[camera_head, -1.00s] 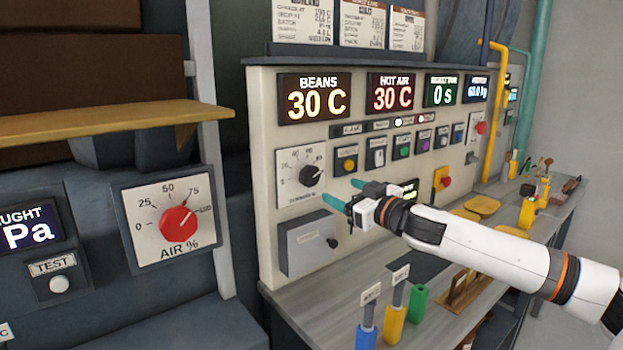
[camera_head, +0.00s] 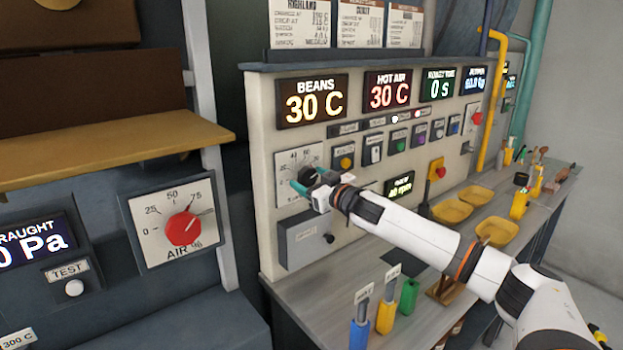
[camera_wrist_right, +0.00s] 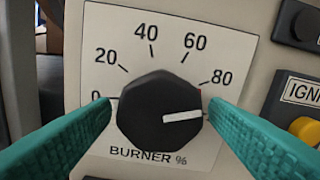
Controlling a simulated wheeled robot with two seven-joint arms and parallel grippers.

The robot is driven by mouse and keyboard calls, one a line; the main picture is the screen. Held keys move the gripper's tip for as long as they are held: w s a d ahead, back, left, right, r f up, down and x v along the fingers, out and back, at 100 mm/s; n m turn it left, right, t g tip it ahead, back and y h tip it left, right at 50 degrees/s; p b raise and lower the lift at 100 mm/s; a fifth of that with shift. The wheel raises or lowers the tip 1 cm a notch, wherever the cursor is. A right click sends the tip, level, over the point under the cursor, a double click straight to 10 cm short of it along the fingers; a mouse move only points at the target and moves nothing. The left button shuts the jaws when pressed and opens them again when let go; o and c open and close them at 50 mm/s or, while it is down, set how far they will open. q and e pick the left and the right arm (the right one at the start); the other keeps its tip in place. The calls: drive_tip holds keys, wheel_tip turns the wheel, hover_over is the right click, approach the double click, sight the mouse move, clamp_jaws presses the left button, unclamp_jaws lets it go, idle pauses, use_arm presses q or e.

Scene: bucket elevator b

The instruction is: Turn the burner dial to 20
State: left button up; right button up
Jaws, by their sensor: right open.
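The burner dial (camera_wrist_right: 160,110) is a black knob on a white plate marked 0, 20, 40, 60, 80, above the words BURNER %. In the right wrist view its white pointer line points right and slightly upward, below the 80 mark. My right gripper (camera_wrist_right: 160,106) is open, with its teal fingers on either side of the knob; I cannot tell whether they touch it. In the head view the right gripper (camera_head: 306,182) is at the burner plate (camera_head: 290,163) and hides most of the dial. My left gripper is out of view.
A grey box (camera_head: 307,236) juts from the panel below the burner plate. The ignition button (camera_head: 346,162) is right of it. A red AIR % dial (camera_head: 183,228) is on the left. Blue, yellow and green holders stand on the counter (camera_head: 330,285) below.

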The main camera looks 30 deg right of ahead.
drive_tip(key=c, duration=1)
drive_tip(key=shift+o, duration=0.2)
